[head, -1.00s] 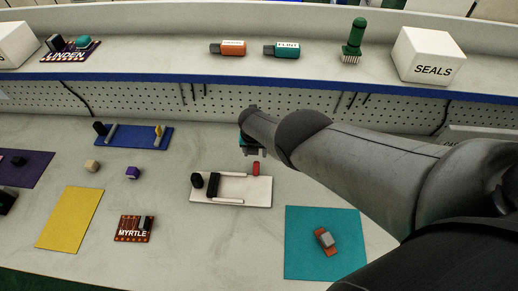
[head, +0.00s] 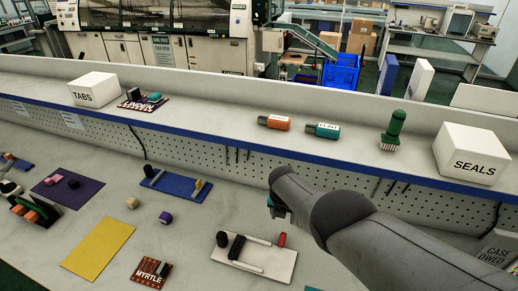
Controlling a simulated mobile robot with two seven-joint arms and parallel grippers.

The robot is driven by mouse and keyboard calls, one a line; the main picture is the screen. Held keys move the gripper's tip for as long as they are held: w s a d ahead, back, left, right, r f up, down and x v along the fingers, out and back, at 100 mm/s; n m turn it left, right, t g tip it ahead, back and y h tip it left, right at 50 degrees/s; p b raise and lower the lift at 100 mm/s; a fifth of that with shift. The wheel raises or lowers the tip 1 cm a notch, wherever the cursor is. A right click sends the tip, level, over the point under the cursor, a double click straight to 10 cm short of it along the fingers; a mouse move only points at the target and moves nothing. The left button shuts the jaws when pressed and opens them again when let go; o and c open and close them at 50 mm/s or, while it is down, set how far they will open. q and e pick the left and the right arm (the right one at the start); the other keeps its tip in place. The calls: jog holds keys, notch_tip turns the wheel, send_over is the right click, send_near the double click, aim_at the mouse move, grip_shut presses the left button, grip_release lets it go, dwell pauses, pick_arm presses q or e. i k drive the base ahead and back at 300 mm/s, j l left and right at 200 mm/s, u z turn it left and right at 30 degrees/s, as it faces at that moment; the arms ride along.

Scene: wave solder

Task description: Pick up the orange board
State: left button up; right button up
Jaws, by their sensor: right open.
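An orange-brown board marked MYRTLE (head: 151,272) lies on the bench at the bottom left of the middle, with a dark part on it. A dark-red board marked LINDEN (head: 142,103), with black and teal parts, sits on the raised shelf. Orange pieces (head: 35,209) show in a dark holder at the far left; I cannot tell what they are. My right gripper (head: 276,209) is above the bench, behind the white fixture (head: 265,263), well right of the MYRTLE board. It is open, its fingers partly hidden by my arm. My left gripper is not in view.
The shelf holds a TABS box (head: 95,90), an orange stick (head: 273,122), a teal FLINT stick (head: 322,130), a green brush (head: 393,130) and a SEALS box (head: 470,153). A yellow mat (head: 98,249) and a blue fixture (head: 177,184) lie on the bench.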

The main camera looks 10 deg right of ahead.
aim_at(151, 273)
jog(key=k, duration=1.5)
